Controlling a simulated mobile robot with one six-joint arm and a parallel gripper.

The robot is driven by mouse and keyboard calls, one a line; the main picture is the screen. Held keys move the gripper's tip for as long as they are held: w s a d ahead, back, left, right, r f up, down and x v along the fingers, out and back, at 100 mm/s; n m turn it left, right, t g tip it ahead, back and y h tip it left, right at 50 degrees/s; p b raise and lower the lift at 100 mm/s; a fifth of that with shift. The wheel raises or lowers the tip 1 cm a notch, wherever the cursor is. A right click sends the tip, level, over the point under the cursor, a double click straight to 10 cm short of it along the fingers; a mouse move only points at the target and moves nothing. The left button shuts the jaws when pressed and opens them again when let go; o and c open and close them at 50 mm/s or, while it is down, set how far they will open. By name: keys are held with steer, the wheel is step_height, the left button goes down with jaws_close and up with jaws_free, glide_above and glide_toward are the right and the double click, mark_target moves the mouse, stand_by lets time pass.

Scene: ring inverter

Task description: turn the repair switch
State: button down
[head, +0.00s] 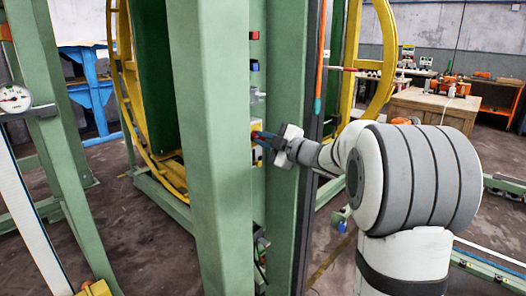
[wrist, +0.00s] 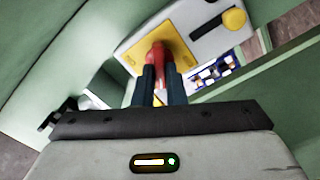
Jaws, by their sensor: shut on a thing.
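The repair switch shows in the wrist view as a red handle (wrist: 159,56) on a yellow plate (wrist: 178,45), on the front of a pale box. My gripper (wrist: 160,72) is shut on the red handle, with one dark finger on each side of it. In the head view my gripper (head: 258,137) reaches left to the yellow switch box (head: 256,128) on the green column. The fingers hide part of the handle, and the column's edge hides part of the box in the head view.
The thick green column (head: 212,150) stands close on the left of my gripper. An orange tube (head: 320,60) hangs to the right. A yellow ring frame (head: 132,100) is behind. A yellow knob (wrist: 234,19) sits beside the switch plate. A wooden crate (head: 430,104) stands at the back right.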

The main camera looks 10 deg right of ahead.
steer(key=shift+f+n+b, duration=0.15)
steer(key=shift+n+b, duration=1.2)
steer(key=shift+n, duration=0.15)
steer(key=shift+f+n+b, duration=0.15)
steer(key=shift+n+b, duration=1.2)
steer(key=shift+n, duration=0.15)
steer(key=c, duration=1.5)
jaws_free()
steer(key=shift+r, duration=0.15)
steer(key=shift+s, duration=0.15)
steer(key=v, duration=0.7)
steer(key=shift+s+d+p, duration=0.2)
steer(key=shift+s+p, duration=0.05)
steer(key=shift+p, duration=0.1)
